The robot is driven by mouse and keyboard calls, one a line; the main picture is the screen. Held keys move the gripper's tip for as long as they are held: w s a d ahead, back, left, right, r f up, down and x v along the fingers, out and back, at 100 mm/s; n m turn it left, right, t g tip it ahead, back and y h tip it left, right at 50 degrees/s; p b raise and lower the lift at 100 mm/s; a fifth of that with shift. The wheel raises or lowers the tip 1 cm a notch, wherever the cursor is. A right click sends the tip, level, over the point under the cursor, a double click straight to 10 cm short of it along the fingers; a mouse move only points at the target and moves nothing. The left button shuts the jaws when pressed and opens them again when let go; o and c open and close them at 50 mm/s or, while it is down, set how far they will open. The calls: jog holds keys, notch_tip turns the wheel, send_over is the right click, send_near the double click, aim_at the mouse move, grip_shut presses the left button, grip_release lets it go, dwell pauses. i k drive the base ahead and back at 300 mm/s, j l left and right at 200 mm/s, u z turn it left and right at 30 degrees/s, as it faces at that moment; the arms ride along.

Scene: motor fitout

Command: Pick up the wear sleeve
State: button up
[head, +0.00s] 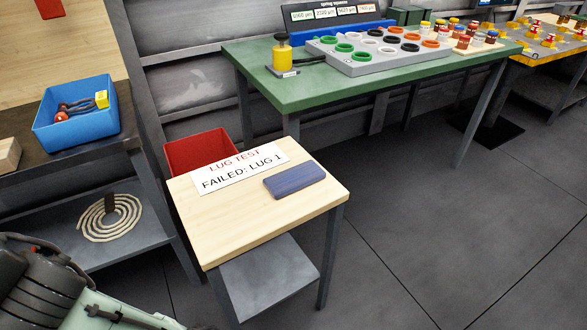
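I cannot tell for certain which thing is the wear sleeve. A grey tray (367,66) on the green table (290,92) has rows of green, white, black and orange rings. Several small capped cylinders in mixed colours (463,42) stand at its right end. A yellow cylinder with a dark top (282,58) stands at the tray's left. Part of my arm shows at the lower left, far from the green table. My gripper's fingertips are not in view.
A small wooden-topped table (262,217) stands in front, with a "LUG TEST FAILED: LUG 1" sign (240,168) and a blue block (294,179). Behind it is a red bin (200,149). A blue bin (75,128) is on the left bench. Floor at right is clear.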

aim_at(284, 183)
jog(key=i+l+u, duration=0.25)
jog(key=l, duration=0.65)
jog(key=i+l+u, duration=0.25)
jog(key=l, duration=0.75)
jog(key=i+l+u, duration=0.25)
jog(key=l, duration=0.75)
jog(key=l+u, duration=0.3)
jog(key=l, duration=0.7)
